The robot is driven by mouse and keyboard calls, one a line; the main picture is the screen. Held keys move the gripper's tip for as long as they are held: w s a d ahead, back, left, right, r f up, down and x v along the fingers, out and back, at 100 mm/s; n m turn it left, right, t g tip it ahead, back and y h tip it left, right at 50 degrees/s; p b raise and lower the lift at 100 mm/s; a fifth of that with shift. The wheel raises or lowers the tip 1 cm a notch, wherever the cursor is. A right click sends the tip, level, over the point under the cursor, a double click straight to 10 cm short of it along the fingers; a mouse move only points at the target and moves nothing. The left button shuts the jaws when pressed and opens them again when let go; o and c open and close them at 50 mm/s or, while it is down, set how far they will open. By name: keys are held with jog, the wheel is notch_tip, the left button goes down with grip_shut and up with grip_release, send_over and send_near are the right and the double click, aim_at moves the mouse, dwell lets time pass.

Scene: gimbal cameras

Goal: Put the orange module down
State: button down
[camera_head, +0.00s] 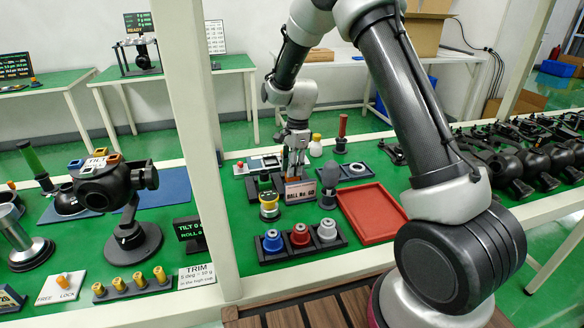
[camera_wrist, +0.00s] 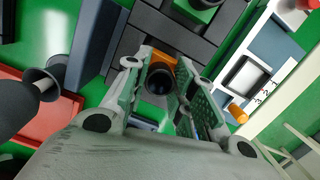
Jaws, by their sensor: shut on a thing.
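In the wrist view my gripper (camera_wrist: 170,72) is shut on the orange module (camera_wrist: 160,56), which has a dark round lens-like part facing the camera. The module sits between the two green-padded fingers. Below it lies a dark grey rack (camera_wrist: 130,40) with a green block (camera_wrist: 203,8) in one place. I cannot tell whether the module touches the rack.
A red tray (camera_head: 372,213) lies to the right. A black holder with blue, red and grey pieces (camera_head: 300,238) is in front. A yellow-topped piece (camera_head: 269,204) and a dark knob-headed piece (camera_head: 329,180) stand nearby.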

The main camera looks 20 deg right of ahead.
jog(key=shift+f, duration=0.25)
jog(key=c, duration=1.2)
grip_release()
jog(key=r, duration=0.5)
jog(key=d+r, duration=0.1)
jog(key=r, duration=0.1)
jog(key=shift+r, duration=0.35)
jog(key=shift+w, duration=0.1)
